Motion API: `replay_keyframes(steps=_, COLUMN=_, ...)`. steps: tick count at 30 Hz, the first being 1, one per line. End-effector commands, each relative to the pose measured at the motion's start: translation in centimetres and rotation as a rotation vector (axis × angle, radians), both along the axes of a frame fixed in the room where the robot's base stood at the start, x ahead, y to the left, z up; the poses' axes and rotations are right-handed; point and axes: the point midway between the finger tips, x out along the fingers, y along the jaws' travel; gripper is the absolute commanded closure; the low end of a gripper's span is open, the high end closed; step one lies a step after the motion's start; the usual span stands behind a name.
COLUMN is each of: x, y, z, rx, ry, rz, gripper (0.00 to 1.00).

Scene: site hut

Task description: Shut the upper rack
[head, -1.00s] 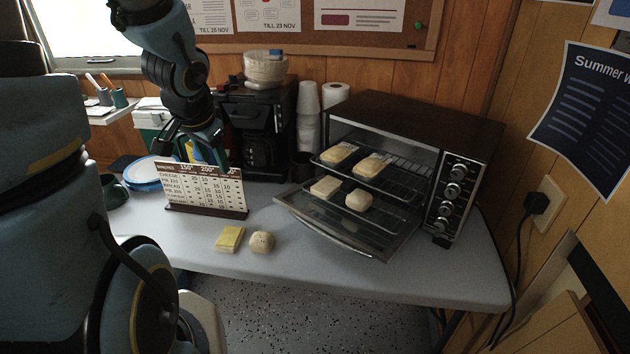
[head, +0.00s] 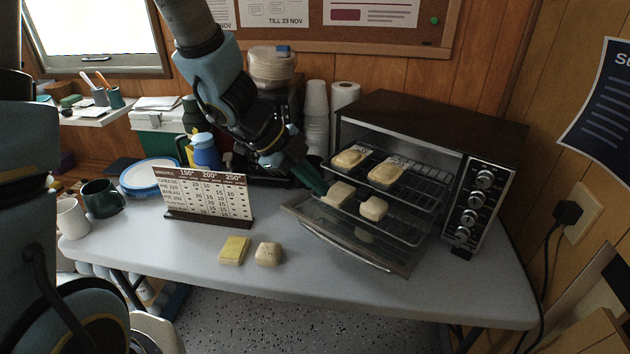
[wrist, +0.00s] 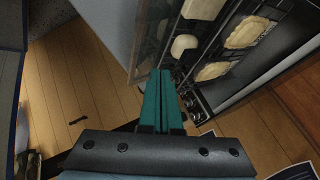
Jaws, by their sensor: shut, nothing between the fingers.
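The toaster oven (head: 430,128) stands at the right of the table with its glass door (head: 350,238) folded down open. The upper rack (head: 412,197) is slid partly out and carries two pale bread-like pieces (head: 386,172). The lower rack (head: 400,226) is also out, with two more pieces (head: 374,208) on it. My gripper (head: 318,186) is shut and empty at the left front of the racks. In the wrist view its green fingers (wrist: 160,100) are together beside the racks and food. Whether the fingertips touch a rack cannot be told.
A yellow slice (head: 233,250) and a round bun (head: 268,253) lie on the table front. A time chart stand (head: 205,195) is left of them. A coffee maker and stacked cups (head: 316,115) stand behind my gripper.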

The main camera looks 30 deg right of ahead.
Motion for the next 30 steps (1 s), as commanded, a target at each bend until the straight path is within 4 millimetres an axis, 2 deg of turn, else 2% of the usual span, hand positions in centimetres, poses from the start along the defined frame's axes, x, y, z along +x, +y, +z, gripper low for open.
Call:
replay_keyframes(steps=1, x=-0.3, y=-0.6, z=-1.3, rx=0.002, ry=0.004, rz=-0.002, gripper=1.00)
replay_keyframes(steps=10, x=-1.4, y=-4.1, z=-6.2, rx=0.003, ry=0.002, rz=0.000, gripper=1.00)
replay_keyframes(steps=12, x=-0.7, y=-5.3, z=-5.3, rx=0.000, ry=0.000, rz=0.000, gripper=1.00)
replay_keyframes(steps=18, x=0.1, y=-7.2, z=-5.4, rx=0.001, ry=-0.001, rz=0.002, gripper=1.00)
replay_keyframes(steps=30, x=0.3, y=-7.7, z=-5.5, rx=0.000, ry=-0.001, rz=0.002, gripper=1.00)
